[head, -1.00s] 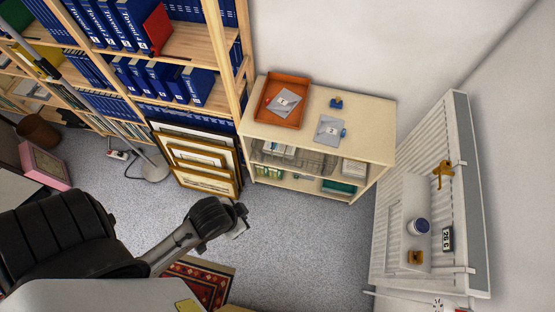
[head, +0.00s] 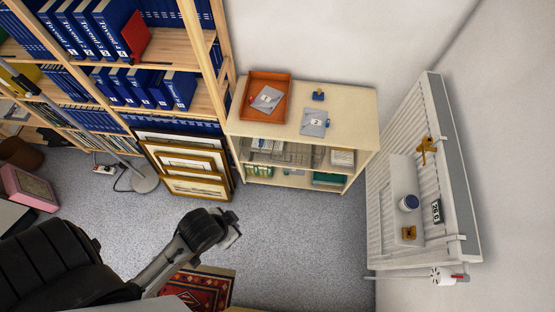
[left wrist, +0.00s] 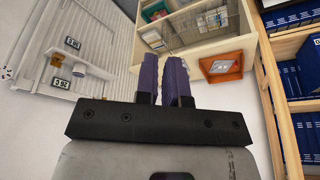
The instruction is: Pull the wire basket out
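The wire basket (head: 285,153) is a grey mesh basket on the upper shelf of the low cream cabinet (head: 350,112). Books or boxes show in and around it. It also shows, small and partly unclear, in the left wrist view (left wrist: 182,38). My left gripper (head: 234,238) is at the end of the arm from the left, over the floor, in front of and apart from the cabinet. In the left wrist view its two purple fingers (left wrist: 162,75) stand slightly apart with nothing visible between them. My right gripper is not in view.
An orange tray (head: 283,82), a grey booklet (head: 314,122) and a blue item (head: 318,96) are on the cabinet top. Framed prints (head: 190,165) lean at its left by the bookcase. A white radiator (head: 440,110) stands at right. Carpet in front of the cabinet is clear.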

